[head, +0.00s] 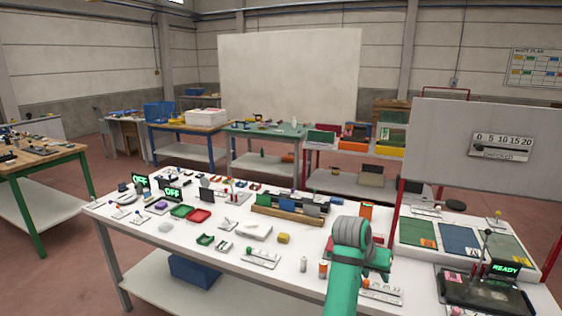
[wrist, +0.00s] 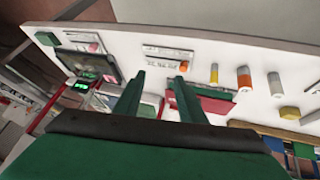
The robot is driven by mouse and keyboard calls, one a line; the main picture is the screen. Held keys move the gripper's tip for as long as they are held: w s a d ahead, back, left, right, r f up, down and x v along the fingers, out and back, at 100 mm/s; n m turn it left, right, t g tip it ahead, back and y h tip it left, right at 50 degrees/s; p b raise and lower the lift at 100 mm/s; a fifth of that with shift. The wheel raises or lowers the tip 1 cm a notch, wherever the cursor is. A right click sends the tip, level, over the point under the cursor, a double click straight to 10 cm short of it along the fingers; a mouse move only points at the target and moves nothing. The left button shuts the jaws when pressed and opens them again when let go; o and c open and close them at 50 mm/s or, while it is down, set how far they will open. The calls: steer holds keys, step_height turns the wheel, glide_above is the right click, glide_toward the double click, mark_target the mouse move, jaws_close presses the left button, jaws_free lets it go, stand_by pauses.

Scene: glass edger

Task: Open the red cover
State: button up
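A red, flat, box-like piece with a dark green part (wrist: 208,106) lies on the white table in the wrist view, partly hidden by my right finger. In the head view a red edge (head: 383,257) shows beside my wrist, and my arm hides most of it. I cannot tell whether this is the red cover, or whether it is open or shut. My gripper (wrist: 160,78) is open and empty, with its two green fingers apart above the table.
A grey cylinder (head: 304,265) and an orange cylinder (head: 323,269) stand left of my arm. A dark console with a READY display (head: 505,269) is at the right. A tall grey panel (head: 450,140) rises behind.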

steer(key=s+a+f+n+t, duration=0.1)
steer(key=s+a+f+t, duration=0.15)
steer(key=f, duration=0.85)
steer(key=s+a+f+n+t, duration=0.1)
steer(key=s+a+f+n, duration=0.2)
steer(key=f, duration=0.8)
steer(key=s+a+f+n+t+y, duration=0.1)
steer(key=s+a+f, duration=0.4)
steer(key=s, duration=0.2)
steer(key=s+a+f+t+y, duration=0.1)
steer(key=s+a+f+t, duration=0.1)
steer(key=s+a+f, duration=0.4)
steer(key=s+a+r+n+t+y, duration=0.1)
steer(key=s+a, duration=0.2)
steer(key=s, duration=0.6)
steer(key=s+a+r+t+y, duration=0.1)
steer(key=s+a, duration=0.2)
steer(key=s, duration=0.6)
steer(key=s+a+r+t+y, duration=0.1)
steer(key=s+a+r, duration=0.3)
steer(key=s+r, duration=0.9)
steer(key=s+t, duration=0.1)
steer(key=s, duration=0.1)
steer(key=shift+s+a+r+t, duration=0.2)
steer(key=shift+s+a+t, duration=0.05)
steer(key=shift+s+t, duration=0.15)
steer(key=shift+s+r, duration=0.2)
steer(key=shift+r, duration=0.15)
steer(key=shift+c, duration=0.7)
